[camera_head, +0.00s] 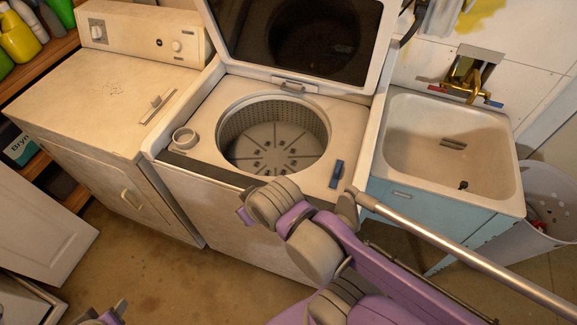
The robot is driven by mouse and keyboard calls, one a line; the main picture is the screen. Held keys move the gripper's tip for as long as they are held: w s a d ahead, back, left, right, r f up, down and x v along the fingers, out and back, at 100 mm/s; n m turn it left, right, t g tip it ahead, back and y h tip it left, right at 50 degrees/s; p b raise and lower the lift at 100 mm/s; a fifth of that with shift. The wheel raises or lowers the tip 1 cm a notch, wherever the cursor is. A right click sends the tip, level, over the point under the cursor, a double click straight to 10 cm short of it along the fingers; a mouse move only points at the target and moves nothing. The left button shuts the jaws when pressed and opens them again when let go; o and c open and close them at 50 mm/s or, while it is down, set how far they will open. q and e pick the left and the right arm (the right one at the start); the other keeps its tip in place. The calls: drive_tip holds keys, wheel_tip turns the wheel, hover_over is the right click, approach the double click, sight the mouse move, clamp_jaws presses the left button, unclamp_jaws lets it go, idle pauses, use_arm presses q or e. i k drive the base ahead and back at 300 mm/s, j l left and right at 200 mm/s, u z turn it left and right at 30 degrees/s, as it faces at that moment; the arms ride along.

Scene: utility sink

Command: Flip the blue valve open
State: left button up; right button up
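The blue valve handle (494,103) is on the right side of the brass faucet (466,86), above the back rim of the utility sink (513,185). It is small in view, and I cannot tell its exact angle. A red handle (437,89) is on the faucet's left side. My purple and grey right arm crosses the lower middle in front of the washer, well away from the valve. No fingers of my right gripper show. A small purple and dark grey part of my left arm shows at the bottom left edge; its fingers are not clear.
An open top-loading washer (190,105) stands left of the sink, its lid (300,81) raised. A blue object (337,173) lies on its front rim. A metal pole (450,245) crosses the lower right. A white basket (550,205) stands right of the sink.

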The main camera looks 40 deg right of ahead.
sight(488, 102)
drive_tip(key=z, duration=3)
drive_tip(key=i+l+z, duration=0.4)
drive_tip(key=i+l, duration=0.95)
drive_tip(key=i, duration=0.4)
drive_tip(key=i+j, duration=0.3)
